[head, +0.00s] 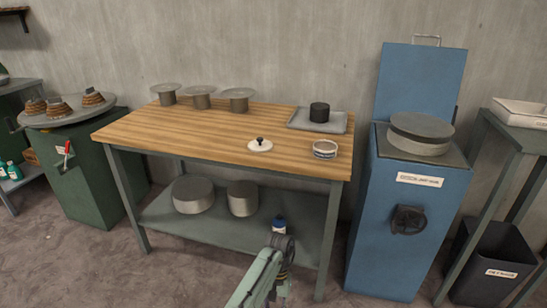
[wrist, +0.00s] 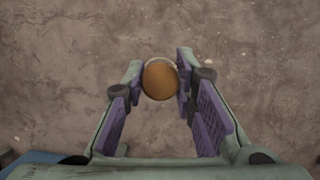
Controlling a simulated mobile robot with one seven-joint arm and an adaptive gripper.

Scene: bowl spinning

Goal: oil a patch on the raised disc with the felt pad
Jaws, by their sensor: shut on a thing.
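My gripper (wrist: 160,80) is shut on a round brown thing (wrist: 160,80) with a pale rim, in the wrist view. It may be the felt pad seen from its knob end; its underside is hidden. In the head view my arm is low at bottom centre, in front of the workbench, and the fingers cannot be made out. A thick grey disc (head: 421,127) sits on top of the blue cabinet (head: 408,225) at right, well away from my gripper.
The wooden workbench (head: 190,135) carries a white lid with a dark knob (head: 260,145), a tray (head: 337,127) with a black cylinder (head: 319,112), and several pale discs on stands at the back. A dark bin (head: 490,262) stands right of the cabinet. The bench's left front is clear.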

